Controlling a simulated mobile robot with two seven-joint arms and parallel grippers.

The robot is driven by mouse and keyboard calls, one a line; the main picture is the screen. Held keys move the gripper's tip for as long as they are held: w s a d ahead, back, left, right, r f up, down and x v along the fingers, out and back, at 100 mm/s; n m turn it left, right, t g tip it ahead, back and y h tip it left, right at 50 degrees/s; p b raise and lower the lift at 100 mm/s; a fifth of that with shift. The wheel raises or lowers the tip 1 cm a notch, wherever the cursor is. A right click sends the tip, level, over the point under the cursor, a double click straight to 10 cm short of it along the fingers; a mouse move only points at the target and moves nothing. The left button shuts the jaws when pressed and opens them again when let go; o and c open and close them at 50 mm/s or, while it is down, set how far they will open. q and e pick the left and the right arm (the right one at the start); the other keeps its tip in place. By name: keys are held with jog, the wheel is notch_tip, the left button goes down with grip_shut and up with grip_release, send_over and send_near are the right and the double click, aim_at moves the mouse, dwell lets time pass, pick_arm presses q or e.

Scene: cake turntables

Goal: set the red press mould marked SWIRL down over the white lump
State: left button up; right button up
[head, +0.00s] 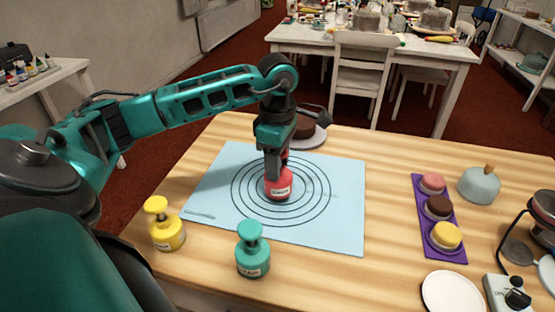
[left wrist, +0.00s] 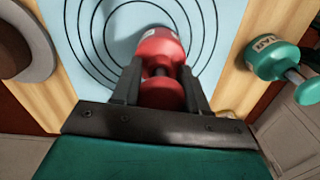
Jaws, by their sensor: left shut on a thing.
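The red press mould (head: 278,188) is upright over the middle of the ringed blue mat (head: 345,215). Its label is too small to read surely. My left gripper (head: 274,165) points down and is shut on the mould's upper part. In the left wrist view the red mould (left wrist: 160,50) sits between the two fingers of the gripper (left wrist: 160,85). No white lump shows; the spot under the mould is hidden. I cannot tell whether the mould touches the mat. My right gripper is not in view.
A yellow mould (head: 166,228) and a teal mould (head: 253,252) stand at the near side. A brown cake on a plate (head: 313,139) is behind the arm. A purple tray (head: 426,208) with small cakes, a grey-blue dome (head: 480,185) and a white plate (head: 450,293) are at the right.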

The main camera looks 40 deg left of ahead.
pick_arm(q)
jog(key=shift+f+b, duration=0.65)
jog(key=shift+f, duration=0.3)
jog(key=o, duration=1.6)
jog(key=shift+c, duration=0.2)
jog(key=shift+r, duration=0.2)
jog(key=shift+r+p, duration=2.7)
jog(key=shift+r, duration=0.7)
